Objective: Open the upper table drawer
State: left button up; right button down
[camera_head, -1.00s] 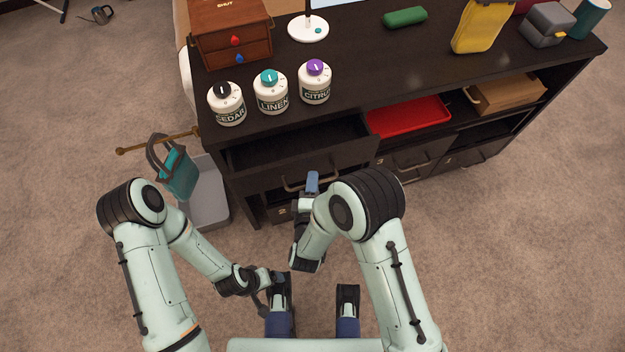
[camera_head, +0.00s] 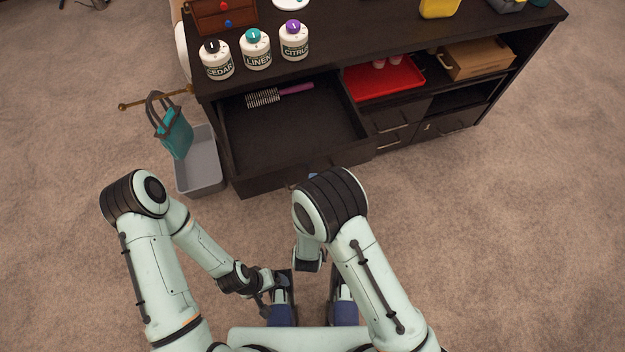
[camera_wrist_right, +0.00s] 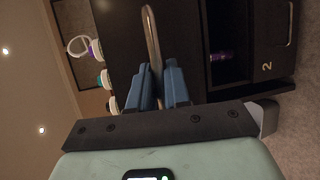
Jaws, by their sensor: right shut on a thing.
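The upper table drawer (camera_head: 300,135) is pulled well out of the dark table (camera_head: 335,62). A brush with a purple handle (camera_head: 297,88) lies at the back of the drawer. My right gripper (camera_wrist_right: 158,85) is shut on the drawer's curved metal handle (camera_wrist_right: 151,35), which shows between its blue fingers in the right wrist view. In the head view my right arm hides most of this gripper and the handle. My left arm is folded low at the left, apart from the drawer; its fingers are too unclear to judge.
Cedar (camera_head: 217,62), linen (camera_head: 256,52) and citrus (camera_head: 294,42) jars stand on the tabletop. A grey bin (camera_head: 200,165) and a hanging teal bag (camera_head: 175,135) are left of the drawer. A red tray (camera_head: 385,80) lies in the open shelf. Carpet is clear at right.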

pick_arm(q)
jog(key=shift+s, duration=0.3)
pick_arm(e)
jog(key=shift+s+d, duration=0.1)
jog(key=shift+s, duration=0.3)
jog(key=c, duration=1.2)
grip_release()
jog(key=shift+o, duration=0.2)
